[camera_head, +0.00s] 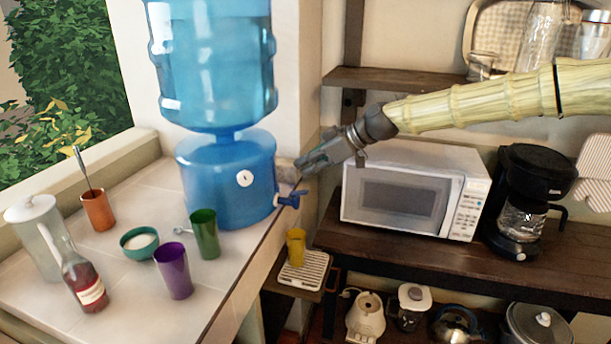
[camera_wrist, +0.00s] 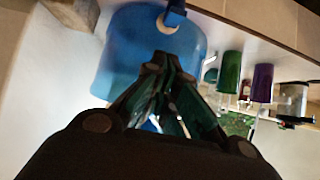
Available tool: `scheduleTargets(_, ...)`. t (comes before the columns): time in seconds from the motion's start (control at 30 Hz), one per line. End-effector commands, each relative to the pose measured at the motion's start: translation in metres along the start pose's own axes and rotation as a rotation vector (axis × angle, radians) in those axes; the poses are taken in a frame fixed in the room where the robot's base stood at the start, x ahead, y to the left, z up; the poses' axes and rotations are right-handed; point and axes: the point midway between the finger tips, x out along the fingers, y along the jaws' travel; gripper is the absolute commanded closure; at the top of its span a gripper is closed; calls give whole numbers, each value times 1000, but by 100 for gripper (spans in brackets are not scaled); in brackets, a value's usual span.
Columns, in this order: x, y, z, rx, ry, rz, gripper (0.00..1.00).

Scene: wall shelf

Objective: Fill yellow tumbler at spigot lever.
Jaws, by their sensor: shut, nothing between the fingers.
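The yellow tumbler (camera_head: 296,247) stands upright on a white slatted drip tray (camera_head: 304,270), below and a little right of the spigot. The blue spigot lever (camera_head: 291,199) sticks out from the right side of the blue dispenser base (camera_head: 228,181); the spigot also shows at the top of the wrist view (camera_wrist: 174,14). My gripper (camera_head: 300,168) is shut and empty, above the spigot and beside the dispenser base. In the wrist view its fingers (camera_wrist: 160,62) meet in front of the blue base. Whether the tumbler holds water cannot be seen.
A white microwave (camera_head: 415,190) and a black coffee maker (camera_head: 528,200) stand right of my gripper on a dark shelf. Left of the dispenser are a green cup (camera_head: 205,234), a purple cup (camera_head: 173,270), a bowl (camera_head: 139,243) and a bottle (camera_head: 84,283). The space directly above the tumbler is clear.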

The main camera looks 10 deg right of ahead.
Motion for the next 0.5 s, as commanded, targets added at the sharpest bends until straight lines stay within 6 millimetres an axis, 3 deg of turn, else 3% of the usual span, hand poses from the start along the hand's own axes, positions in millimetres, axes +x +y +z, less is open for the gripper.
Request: scheduleTargets(0.5, -66, 0, -10, 0, 0, 1, 100)
